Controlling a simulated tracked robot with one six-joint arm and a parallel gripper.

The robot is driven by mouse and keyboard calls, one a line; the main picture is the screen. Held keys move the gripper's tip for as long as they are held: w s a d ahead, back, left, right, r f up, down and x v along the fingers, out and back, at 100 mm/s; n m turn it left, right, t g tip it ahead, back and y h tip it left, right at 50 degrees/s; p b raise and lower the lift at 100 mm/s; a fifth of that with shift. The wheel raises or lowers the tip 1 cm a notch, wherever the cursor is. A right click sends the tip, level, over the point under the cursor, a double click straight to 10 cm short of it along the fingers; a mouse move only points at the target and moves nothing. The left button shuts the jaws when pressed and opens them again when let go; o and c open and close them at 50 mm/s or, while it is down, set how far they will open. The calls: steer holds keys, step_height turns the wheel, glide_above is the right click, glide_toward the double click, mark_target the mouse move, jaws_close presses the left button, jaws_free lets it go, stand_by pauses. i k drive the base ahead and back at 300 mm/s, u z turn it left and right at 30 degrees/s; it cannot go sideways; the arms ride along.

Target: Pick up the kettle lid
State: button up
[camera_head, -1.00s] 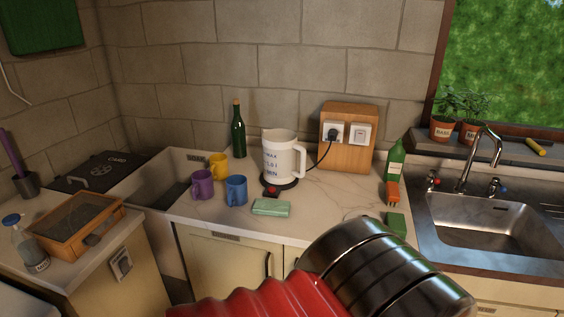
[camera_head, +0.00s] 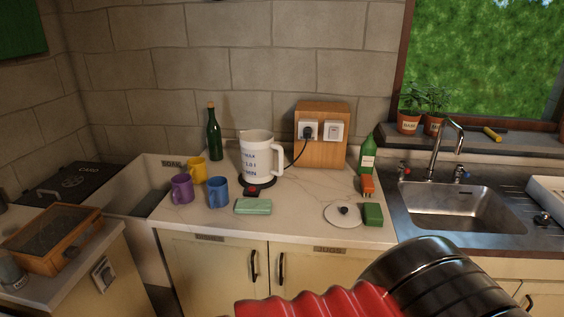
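My arm, a red ribbed sleeve and a black and metal cylinder, crosses the bottom right, in front of and below the lid. My gripper's fingers are not in the frame.
A green sponge or cloth (camera_head: 253,207) lies left of the lid. A green block (camera_head: 373,214), an orange item (camera_head: 367,185) and a green bottle (camera_head: 367,155) stand to its right. Purple (camera_head: 181,189), yellow (camera_head: 198,170) and blue (camera_head: 218,192) mugs stand left. The sink (camera_head: 458,208) is at right.

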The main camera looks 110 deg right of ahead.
mark_target(341, 215)
steer(key=z, duration=3.55)
steer(key=i, duration=1)
